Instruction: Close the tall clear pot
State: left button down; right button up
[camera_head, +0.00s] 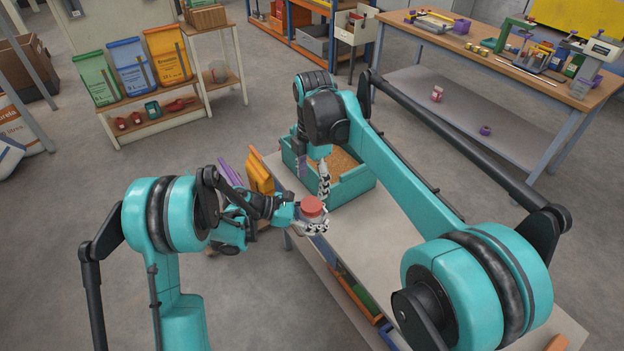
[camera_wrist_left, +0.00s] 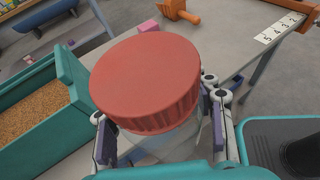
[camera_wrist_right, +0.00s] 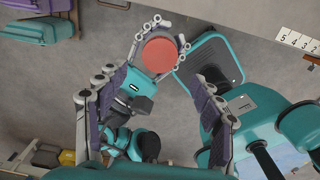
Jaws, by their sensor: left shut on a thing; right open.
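A round red lid (camera_head: 311,205) sits on top of the clear pot, whose body is mostly hidden below it. In the left wrist view the ribbed red lid (camera_wrist_left: 150,75) looks level on the pot; I cannot tell whether it is tight. My left gripper (camera_head: 312,226) is shut around the pot (camera_wrist_left: 160,147) just below the lid and holds it by the bench's near edge. My right gripper (camera_head: 323,188) is open and empty, close above the lid. In the right wrist view the lid (camera_wrist_right: 159,55) shows beyond and between the open right fingers (camera_wrist_right: 153,100).
A teal bin of grain (camera_head: 352,188) stands on the bench (camera_head: 375,235) behind the grippers. Yellow and purple upright items (camera_head: 259,175) are left of it. A number strip (camera_wrist_left: 279,28) lies on the bench. My right arm spans above the bench.

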aim_at(311, 204)
jog(key=shift+f, duration=4.05)
jog(key=c, duration=1.2)
jog(key=m, duration=0.7)
jog(key=shift+m, duration=0.3)
jog(key=m, duration=0.9)
jog(key=shift+a+m, duration=0.1)
jog(key=shift+m, duration=0.2)
